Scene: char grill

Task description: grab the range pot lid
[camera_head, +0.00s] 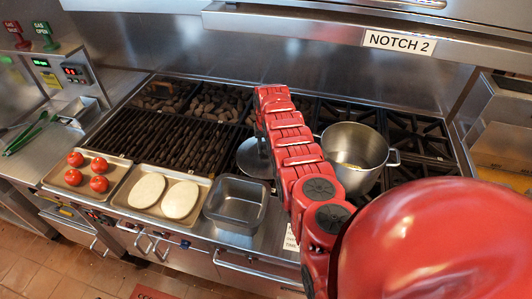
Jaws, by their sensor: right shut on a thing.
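The pot (353,160) is silver and stands open on the burners right of my right arm, with something yellowish inside. The round grey pot lid (252,160) shows left of my red right arm, partly hidden by it, over the right side of the grill. My right gripper (262,139) is at the top of the lid, mostly hidden by my own arm, and is shut on the lid. I cannot tell whether the lid touches the surface under it. My left gripper is not in view.
A tray with several tomatoes (86,174), a tray with two pale flat rounds (163,194) and an empty grey pan (236,204) line the front edge. Green tongs (27,137) lie at the left. Black burner grates (410,135) surround the pot. A hood (330,27) overhangs the back.

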